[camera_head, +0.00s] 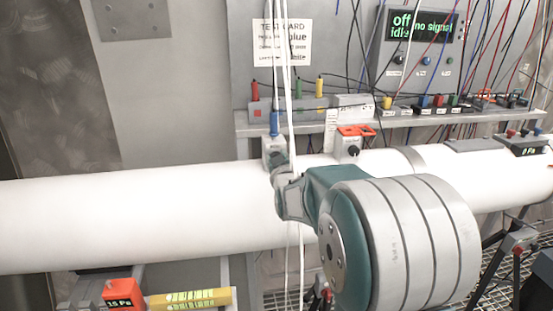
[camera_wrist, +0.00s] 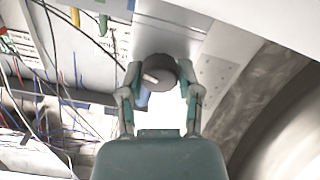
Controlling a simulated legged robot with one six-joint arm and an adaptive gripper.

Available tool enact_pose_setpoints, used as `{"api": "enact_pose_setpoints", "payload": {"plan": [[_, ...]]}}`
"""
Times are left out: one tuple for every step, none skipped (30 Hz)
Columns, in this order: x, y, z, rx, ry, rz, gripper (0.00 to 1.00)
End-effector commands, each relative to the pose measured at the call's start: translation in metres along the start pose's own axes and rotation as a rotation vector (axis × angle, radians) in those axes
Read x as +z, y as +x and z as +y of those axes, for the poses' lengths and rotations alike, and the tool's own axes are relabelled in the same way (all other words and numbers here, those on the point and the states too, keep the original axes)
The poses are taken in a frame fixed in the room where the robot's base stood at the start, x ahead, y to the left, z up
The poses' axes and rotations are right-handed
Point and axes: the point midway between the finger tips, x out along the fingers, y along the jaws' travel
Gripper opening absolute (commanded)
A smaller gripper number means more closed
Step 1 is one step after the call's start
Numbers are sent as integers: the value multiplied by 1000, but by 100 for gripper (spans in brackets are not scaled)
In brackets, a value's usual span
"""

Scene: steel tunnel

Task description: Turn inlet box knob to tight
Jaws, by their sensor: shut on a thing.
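The inlet box (camera_head: 272,146) is a small pale box on top of the white pipe, with a blue plug in its top. My gripper (camera_head: 278,165) is at the front of this box, and my wrist hides much of it. In the wrist view, my gripper (camera_wrist: 158,82) has one finger on each side of a dark round knob (camera_wrist: 158,68) and is shut on it. The knob has a white pointer mark that points to the left in that view. I cannot read any marking for tight. The knob is hidden in the head view.
A second box (camera_head: 350,146) with an orange top and black knob stands on the pipe to the right. White cables (camera_head: 288,90) hang close by my gripper. A shelf (camera_head: 400,120) with coloured plugs runs behind the pipe (camera_head: 130,222). A dark display (camera_head: 421,27) reads "off", "idle" and "no signal".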

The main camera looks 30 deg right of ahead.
Motion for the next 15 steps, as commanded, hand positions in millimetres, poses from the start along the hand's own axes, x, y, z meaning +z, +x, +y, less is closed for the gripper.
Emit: {"api": "enact_pose_setpoints", "payload": {"plan": [[8, -1, -3, -7, 44, -20, 0], [8, -1, -3, -6, 72, -21, 0], [8, -1, -3, -6, 111, -21, 0], [8, -1, -3, -6, 139, -21, 0], [8, -1, -3, -5, 167, -21, 0], [8, -1, -3, -5, 206, -21, 0], [9, -1, -3, -5, 234, -21, 0], [9, -1, -3, -5, 262, -22, 0], [9, -1, -3, -4, 301, -22, 0], [9, -1, -3, -4, 329, -22, 0], [9, -1, -3, -4, 357, -22, 0], [9, -1, -3, -3, 396, -22, 0], [9, -1, -3, -3, 424, -22, 0], [9, -1, -3, -3, 452, -22, 0], [9, -1, -3, -2, 491, -22, 0]]}}
